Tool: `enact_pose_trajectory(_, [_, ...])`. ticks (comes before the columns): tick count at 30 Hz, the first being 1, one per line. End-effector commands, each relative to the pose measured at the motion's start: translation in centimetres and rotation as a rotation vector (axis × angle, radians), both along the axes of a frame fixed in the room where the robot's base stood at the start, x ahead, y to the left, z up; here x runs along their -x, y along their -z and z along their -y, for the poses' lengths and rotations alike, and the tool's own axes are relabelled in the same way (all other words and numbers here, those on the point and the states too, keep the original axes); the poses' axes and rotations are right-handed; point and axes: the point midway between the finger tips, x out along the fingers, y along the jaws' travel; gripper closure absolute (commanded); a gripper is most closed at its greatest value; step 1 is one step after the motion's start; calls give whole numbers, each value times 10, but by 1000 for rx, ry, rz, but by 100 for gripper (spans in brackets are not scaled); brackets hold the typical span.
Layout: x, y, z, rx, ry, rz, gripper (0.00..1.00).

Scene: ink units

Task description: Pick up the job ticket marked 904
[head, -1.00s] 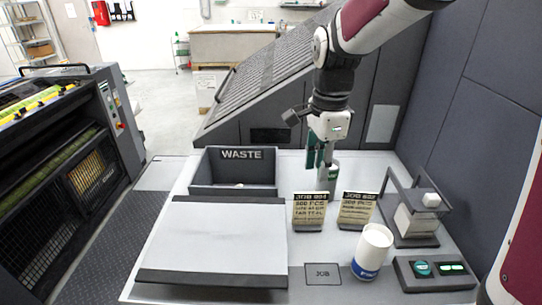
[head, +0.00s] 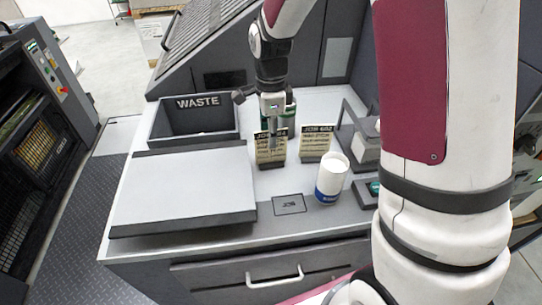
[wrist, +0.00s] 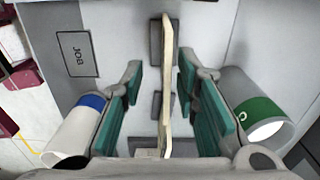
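Two cream job tickets stand upright in dark holders on the light worktop. The left ticket (head: 264,158) is partly covered by my gripper (head: 272,136); its number looks like 904 but is not sharp. The right ticket (head: 316,144) reads roughly JOB 692. In the wrist view, a ticket (wrist: 168,85) shows edge-on between the teal fingers of my gripper (wrist: 159,68). The fingers are apart, with a gap on each side of the card, and do not appear to touch it.
A white cup with a blue band (head: 332,180) stands front right of the tickets, and a green-banded mug (wrist: 262,108) is close behind. The JOB square (head: 289,204) is in front. A WASTE bin (head: 196,139) and pale flat board (head: 184,190) lie to the left.

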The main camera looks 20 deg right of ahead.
Motion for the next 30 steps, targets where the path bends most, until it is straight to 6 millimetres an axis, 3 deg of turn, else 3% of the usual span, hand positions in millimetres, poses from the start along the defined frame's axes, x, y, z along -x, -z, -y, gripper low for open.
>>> enact_pose_trajectory(10, [-5, 43, 2, -1, 0, -3, 72])
enact_pose_trajectory(30, [-5, 49, 2, 1, 0, -1, 72])
